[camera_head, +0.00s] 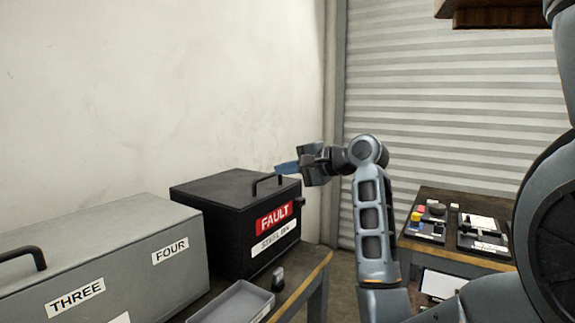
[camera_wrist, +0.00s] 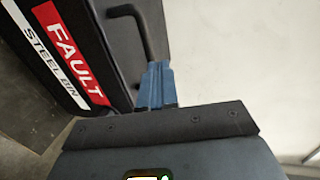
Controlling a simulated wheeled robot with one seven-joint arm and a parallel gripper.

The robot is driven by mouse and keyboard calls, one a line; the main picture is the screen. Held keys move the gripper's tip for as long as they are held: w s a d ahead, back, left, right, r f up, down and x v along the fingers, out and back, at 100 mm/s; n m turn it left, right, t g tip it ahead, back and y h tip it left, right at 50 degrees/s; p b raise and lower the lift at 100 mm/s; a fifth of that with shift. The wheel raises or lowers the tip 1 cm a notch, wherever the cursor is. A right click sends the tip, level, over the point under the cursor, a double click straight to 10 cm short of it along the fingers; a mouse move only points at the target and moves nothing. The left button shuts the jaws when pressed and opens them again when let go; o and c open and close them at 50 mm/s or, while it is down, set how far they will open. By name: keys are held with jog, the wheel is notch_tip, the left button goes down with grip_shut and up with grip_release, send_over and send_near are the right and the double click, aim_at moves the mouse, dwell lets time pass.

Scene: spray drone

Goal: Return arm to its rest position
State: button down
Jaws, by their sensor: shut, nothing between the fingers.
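My gripper (camera_head: 287,168) is at the end of my raised arm, above the right part of the black fault bin (camera_head: 215,197). Its blue fingers are shut with nothing between them. They are close to the bin's black lid handle (camera_head: 257,183); I cannot tell whether they touch it. In the wrist view the blue fingers (camera_wrist: 158,82) point at the handle (camera_wrist: 135,25), beside the red "FAULT" label (camera_wrist: 72,47). The bin's lid appears closed.
A grey box (camera_head: 110,255) labelled THREE and FOUR stands at left. A grey tray (camera_head: 235,303) and a small dark object (camera_head: 278,277) lie in front of the bin. A side table (camera_head: 450,263) with small parts is at right. A wall is behind.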

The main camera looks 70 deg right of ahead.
jog(key=r+v, duration=0.1)
jog(key=v, duration=0.8)
jog(key=shift+r+p, duration=0.2)
jog(key=shift+p, duration=0.2)
